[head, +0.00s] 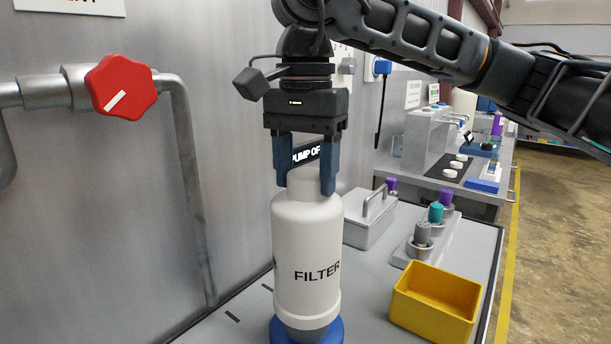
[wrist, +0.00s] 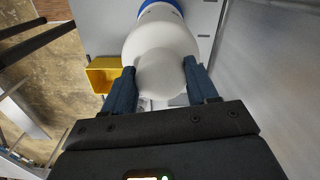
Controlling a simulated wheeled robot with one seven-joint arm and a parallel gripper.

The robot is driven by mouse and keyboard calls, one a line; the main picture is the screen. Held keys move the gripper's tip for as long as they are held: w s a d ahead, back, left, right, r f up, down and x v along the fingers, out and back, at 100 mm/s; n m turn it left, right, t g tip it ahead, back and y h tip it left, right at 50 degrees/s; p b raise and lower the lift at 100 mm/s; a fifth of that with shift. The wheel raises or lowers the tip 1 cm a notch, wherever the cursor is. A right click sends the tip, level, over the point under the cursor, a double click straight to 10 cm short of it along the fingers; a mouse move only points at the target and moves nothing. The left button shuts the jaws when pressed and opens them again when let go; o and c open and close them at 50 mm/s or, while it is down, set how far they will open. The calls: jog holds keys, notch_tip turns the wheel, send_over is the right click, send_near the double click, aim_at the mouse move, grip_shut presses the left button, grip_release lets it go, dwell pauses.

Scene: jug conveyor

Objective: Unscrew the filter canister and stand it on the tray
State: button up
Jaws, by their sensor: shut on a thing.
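The white filter canister (head: 307,250), marked FILTER, stands upright above a grey collar and a blue round base (head: 318,334) at the bottom edge of the head view. My gripper (head: 306,184) points down and is shut on the canister's narrower top, one finger on each side. In the wrist view the canister (wrist: 160,45) lies between the fingers, with the blue base at the top edge. Whether its thread is engaged cannot be seen. A yellow open-topped tray (head: 425,318) sits to the right of the canister and looks empty; it also shows in the wrist view (wrist: 95,78).
A red valve knob (head: 122,88) and grey pipe are on the metal wall at left. A grey lidded box (head: 370,222) and a rack with capped bottles (head: 421,243) stand behind the tray. A dark sign reading "PUMP OF" (head: 305,153) is partly hidden behind the fingers.

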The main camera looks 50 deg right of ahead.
notch_tip(320, 180, up, 16)
jog(key=p, duration=0.6)
jog(key=shift+f, duration=0.25)
dwell(0.8)
dwell(0.5)
